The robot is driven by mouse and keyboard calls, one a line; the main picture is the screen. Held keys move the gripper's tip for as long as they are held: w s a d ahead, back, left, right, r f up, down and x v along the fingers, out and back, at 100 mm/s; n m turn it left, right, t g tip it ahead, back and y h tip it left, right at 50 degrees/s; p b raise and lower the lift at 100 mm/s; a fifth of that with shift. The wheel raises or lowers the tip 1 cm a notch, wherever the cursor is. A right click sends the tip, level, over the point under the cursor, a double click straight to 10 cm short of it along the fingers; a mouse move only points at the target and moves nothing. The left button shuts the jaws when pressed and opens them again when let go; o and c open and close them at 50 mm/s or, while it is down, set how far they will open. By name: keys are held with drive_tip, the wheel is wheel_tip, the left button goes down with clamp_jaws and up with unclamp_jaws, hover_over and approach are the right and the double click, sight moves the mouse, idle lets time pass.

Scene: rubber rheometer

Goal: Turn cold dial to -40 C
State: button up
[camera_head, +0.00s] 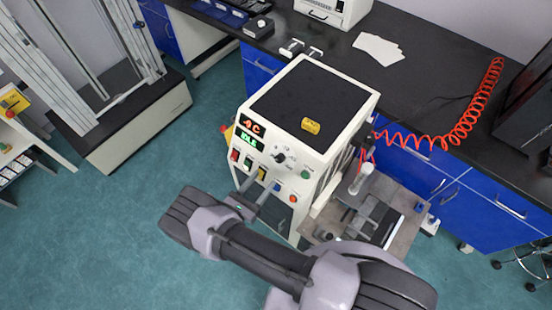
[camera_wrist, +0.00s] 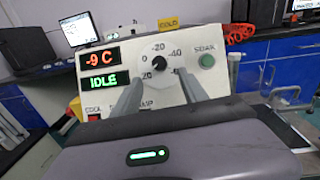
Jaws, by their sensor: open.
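The cold dial (camera_wrist: 159,64) is a small black knob on the white front panel of the machine (camera_head: 345,97). Its scale reads 20, 0, -20 and -40. A pale mark shows on the knob, but its exact setting is too small to read. The red display (camera_wrist: 101,59) reads -9 C and the green one (camera_wrist: 104,81) reads IDLE. My gripper (camera_wrist: 158,75) is open and empty, its two fingers pointing at the panel, one on each side below the dial. In the head view, the dial (camera_head: 281,157) lies just beyond the fingertips (camera_head: 269,175); contact cannot be told.
A green SOAK button (camera_wrist: 207,61) is right of the dial. A yellow COLD block (camera_head: 311,126) sits on the machine's top. Below the dial are switches and a red button (camera_head: 293,199). A red coiled hose (camera_head: 470,115) runs to the bench at right. Floor (camera_head: 130,195) is clear at left.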

sight(278, 161)
drive_tip(key=x, duration=0.8)
drive_tip(key=shift+w+d, duration=0.2)
drive_tip(key=shift+w, duration=0.1)
clamp_jaws()
